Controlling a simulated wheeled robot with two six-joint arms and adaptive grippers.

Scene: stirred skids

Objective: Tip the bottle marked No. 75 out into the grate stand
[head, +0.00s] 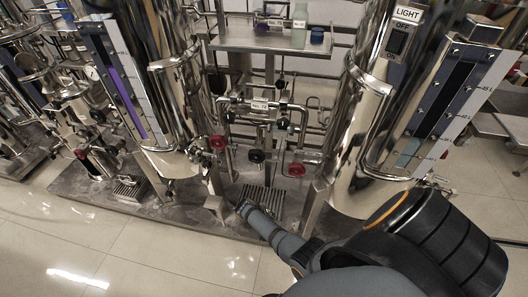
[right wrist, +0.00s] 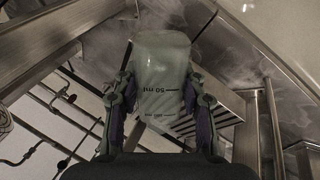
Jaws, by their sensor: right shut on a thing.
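In the right wrist view my right gripper (right wrist: 160,100) is shut on a translucent pale green bottle (right wrist: 160,75). Its "50 ml" marking reads upside down; no number shows on it. In the head view my right gripper (head: 243,208) is low over the skid base, beside a slotted grate stand (head: 265,195). The held bottle is hard to make out there. The grate's slots (right wrist: 215,113) show behind the bottle in the wrist view. I cannot tell whether anything is flowing out. My left gripper is not in view.
Steel tanks (head: 372,110) stand on both sides, with pipes and red and black valve knobs between them. A pipe label (head: 260,106) hangs above. Another grate (head: 131,190) is at left.

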